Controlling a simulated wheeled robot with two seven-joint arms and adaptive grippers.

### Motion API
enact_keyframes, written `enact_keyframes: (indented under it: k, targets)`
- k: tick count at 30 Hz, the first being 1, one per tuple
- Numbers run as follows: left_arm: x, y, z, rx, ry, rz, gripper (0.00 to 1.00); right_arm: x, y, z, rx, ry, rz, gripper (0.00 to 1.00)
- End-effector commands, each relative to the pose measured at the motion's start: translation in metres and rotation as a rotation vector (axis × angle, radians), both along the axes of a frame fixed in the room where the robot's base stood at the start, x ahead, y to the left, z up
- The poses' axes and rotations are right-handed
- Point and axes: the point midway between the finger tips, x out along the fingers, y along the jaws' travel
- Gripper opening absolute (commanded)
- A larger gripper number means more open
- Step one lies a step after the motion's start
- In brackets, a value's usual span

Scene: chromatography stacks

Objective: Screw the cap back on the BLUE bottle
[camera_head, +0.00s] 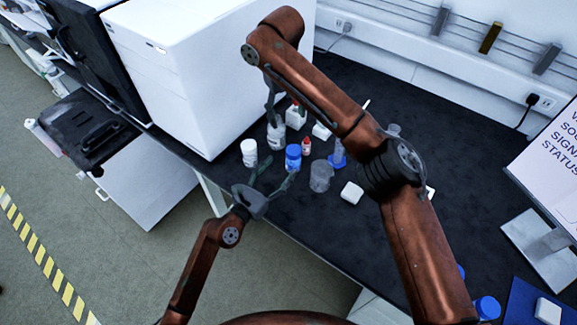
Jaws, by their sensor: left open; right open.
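A small bottle with a blue top (293,153) stands upright on the dark bench; at this size I cannot tell whether the blue part is a cap. My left gripper (272,178) is open and empty just in front of it, at the bench's front edge, with one finger close below the bottle. My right gripper (275,112) is open, pointing down just above a clear bottle with a pale label (276,137); its fingers are partly hidden by my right arm. A white bottle (249,152) stands to the left of these. No separate loose cap can be made out.
A grey beaker (321,177), a small red-topped bottle (306,147), a blue-based cylinder (338,156) and a white block (352,192) stand close by. A large white instrument (205,75) bounds the left. A blue-capped bottle (487,307) and a sign (550,160) are at right.

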Motion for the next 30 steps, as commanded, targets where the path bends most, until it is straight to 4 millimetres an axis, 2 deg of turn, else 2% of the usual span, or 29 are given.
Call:
enact_keyframes:
  k: [3,10,15,30]
  targets:
    - [-0.022,0.015,-0.001,0.001,0.001,0.0,0.59,0.0,0.0,0.0,0.0,0.0,0.0,0.56]
    - [-0.047,0.032,0.0,0.0,0.0,0.0,0.59,0.0,0.0,0.0,0.0,0.0,0.001,0.56]
    - [-0.052,0.036,0.0,0.0,0.0,0.0,0.59,0.0,0.001,0.0,0.0,0.0,0.001,0.56]
    - [-0.052,0.035,0.001,-0.001,-0.001,-0.001,0.59,0.0,0.0,0.001,0.0,0.0,0.0,0.56]
